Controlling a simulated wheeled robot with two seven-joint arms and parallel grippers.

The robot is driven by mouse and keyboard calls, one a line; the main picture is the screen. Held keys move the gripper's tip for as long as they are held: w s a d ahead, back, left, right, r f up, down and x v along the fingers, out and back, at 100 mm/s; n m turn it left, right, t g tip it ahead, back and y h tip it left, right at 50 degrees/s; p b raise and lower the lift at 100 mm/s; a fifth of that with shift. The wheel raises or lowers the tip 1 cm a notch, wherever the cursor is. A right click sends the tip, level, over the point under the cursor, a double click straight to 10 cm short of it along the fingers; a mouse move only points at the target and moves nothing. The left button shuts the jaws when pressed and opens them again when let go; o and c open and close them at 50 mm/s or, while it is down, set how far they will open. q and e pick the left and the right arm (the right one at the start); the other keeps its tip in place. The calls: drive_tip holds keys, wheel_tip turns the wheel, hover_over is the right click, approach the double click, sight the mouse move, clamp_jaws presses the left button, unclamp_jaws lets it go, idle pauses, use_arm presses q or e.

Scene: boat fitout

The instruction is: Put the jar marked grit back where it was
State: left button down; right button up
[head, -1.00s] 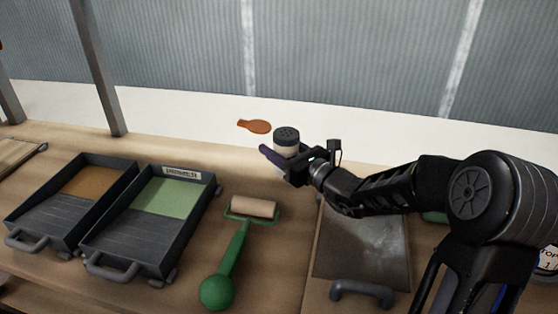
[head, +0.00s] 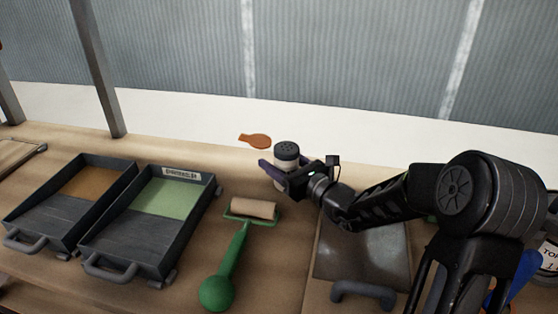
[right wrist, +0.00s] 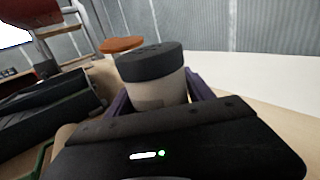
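A small pale jar (head: 287,164) with a dark perforated lid is between the purple fingers of my right gripper (head: 279,177), near the back edge of the bench. The right wrist view shows the jar (right wrist: 158,90) upright, with one finger of the gripper (right wrist: 160,100) on each side of it. The gripper is shut on the jar. No marking on the jar is readable from here. I cannot tell whether its base touches the bench. My left gripper is not in view.
An orange flat piece (head: 255,141) lies behind the jar. A green-handled roller (head: 238,245) and two dark trays, one with orange (head: 65,205) and one with green (head: 145,235), are to the left. A grey plate (head: 362,255) lies below my right arm.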

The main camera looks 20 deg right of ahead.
drive_tip(key=shift+o, duration=1.3)
drive_tip(key=shift+r, duration=0.25)
drive_tip(key=shift+s+d+f, duration=0.1)
drive_tip(key=shift+s+d, duration=0.05)
drive_tip(key=shift+s, duration=0.2)
drive_tip(key=v, duration=1.1)
drive_tip(key=shift+s+p, duration=0.2)
drive_tip(key=shift+p, duration=0.1)
